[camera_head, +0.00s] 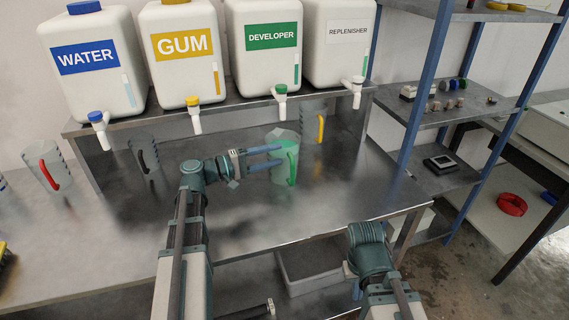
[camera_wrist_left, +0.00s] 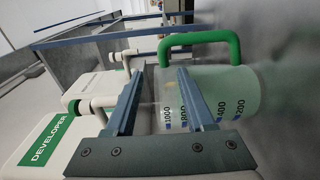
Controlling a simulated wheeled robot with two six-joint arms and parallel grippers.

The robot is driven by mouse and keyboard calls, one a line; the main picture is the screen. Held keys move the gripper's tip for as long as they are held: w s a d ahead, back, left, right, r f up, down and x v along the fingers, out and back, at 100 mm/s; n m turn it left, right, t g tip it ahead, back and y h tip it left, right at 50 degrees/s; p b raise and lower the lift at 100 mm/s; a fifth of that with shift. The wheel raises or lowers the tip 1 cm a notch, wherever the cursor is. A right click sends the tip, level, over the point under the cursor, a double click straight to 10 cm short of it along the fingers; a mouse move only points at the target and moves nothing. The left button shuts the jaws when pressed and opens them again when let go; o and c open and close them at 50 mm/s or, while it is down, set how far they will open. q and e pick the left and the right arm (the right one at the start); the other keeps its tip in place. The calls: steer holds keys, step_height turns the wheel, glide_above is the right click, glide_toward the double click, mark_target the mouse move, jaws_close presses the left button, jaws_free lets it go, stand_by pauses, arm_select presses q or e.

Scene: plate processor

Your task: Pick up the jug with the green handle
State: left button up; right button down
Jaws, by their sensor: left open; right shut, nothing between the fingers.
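The jug with the green handle (camera_head: 284,162) stands on the steel bench below the developer container. It is translucent with a green tint. In the left wrist view, the jug (camera_wrist_left: 225,98) shows blue volume marks, and its green handle (camera_wrist_left: 200,38) is at the top of the picture. My left gripper (camera_head: 278,155) is open, with its fingers reaching toward the jug from the left. In the wrist view, one finger overlaps the jug's near side; I cannot tell whether it touches. My right arm shows at the lower right, but its fingers do not show.
Water, gum, developer (camera_head: 264,45) and replenisher containers with taps sit on the shelf above. The bench front is clear.

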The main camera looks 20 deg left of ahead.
mark_target(287, 155)
arm_select(q)
steer(key=shift+s+d+f+b+x, duration=0.1)
steer(key=shift+x, duration=0.8)
steer(key=shift+s+d+f+b+x, duration=0.1)
steer(key=shift+f+x, duration=0.05)
steer(key=shift+x, duration=0.7)
steer(key=shift+s+f+b+x, duration=0.1)
steer(key=shift+x, duration=0.8)
jaws_close()
